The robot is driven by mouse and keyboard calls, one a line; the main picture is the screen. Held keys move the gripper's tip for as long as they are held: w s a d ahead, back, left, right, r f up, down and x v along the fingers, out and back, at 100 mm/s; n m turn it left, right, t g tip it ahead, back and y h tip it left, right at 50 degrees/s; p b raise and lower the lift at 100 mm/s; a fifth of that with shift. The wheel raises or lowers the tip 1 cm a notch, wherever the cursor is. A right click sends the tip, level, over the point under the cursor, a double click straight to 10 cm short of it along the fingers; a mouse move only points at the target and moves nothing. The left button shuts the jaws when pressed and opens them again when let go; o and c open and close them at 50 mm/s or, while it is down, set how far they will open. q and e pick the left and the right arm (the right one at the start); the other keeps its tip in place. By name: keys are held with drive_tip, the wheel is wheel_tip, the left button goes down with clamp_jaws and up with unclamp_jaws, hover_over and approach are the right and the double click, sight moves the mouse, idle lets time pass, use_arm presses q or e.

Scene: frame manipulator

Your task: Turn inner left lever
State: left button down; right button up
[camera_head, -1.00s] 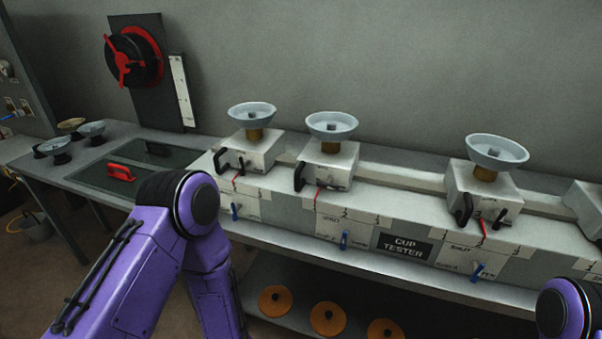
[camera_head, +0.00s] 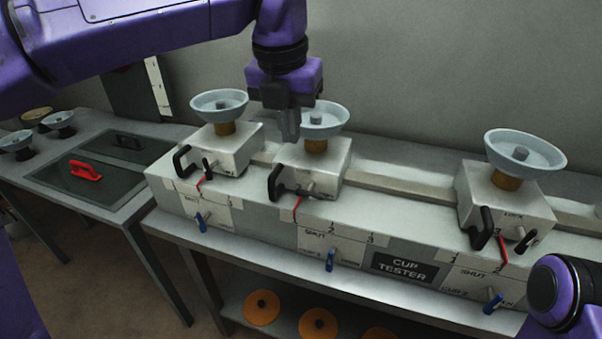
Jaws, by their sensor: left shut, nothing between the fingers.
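The cup tester (camera_head: 265,218) is a long grey bench unit with white blocks on top, each bearing a pale cup on a brass stem. The second block from the left (camera_head: 322,158) has a black looped handle (camera_head: 276,182), a small black lever (camera_head: 303,191) and a red pointer (camera_head: 297,208) on its front. A blue lever (camera_head: 330,261) sits below it on the front panel. My left gripper (camera_head: 288,136) points down, shut and empty, at this block's left side, above the black handle. It overlaps the left edge of the cup (camera_head: 326,117). Whether they touch cannot be told. My right gripper is out of view.
The leftmost block (camera_head: 228,152) and a right block (camera_head: 512,208) have similar handles and cups. Blue levers show below the leftmost block (camera_head: 201,222) and right block (camera_head: 493,303). A side table (camera_head: 113,214) holds a red handle (camera_head: 86,170). Orange discs (camera_head: 262,306) lie on the lower shelf.

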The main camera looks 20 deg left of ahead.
sight(299, 190)
use_arm(q)
drive_tip(key=f, duration=0.4)
drive_tip(key=w+f, duration=0.1)
drive_tip(key=f, duration=0.3)
drive_tip(key=w+f, duration=0.1)
drive_tip(key=f, duration=0.3)
drive_tip(key=shift+w+d+f+p, duration=0.1)
drive_tip(key=shift+w+d+p, duration=0.1)
drive_tip(key=shift+p, duration=0.2)
drive_tip(key=shift+w+f, duration=0.1)
drive_tip(key=shift+f, duration=0.2)
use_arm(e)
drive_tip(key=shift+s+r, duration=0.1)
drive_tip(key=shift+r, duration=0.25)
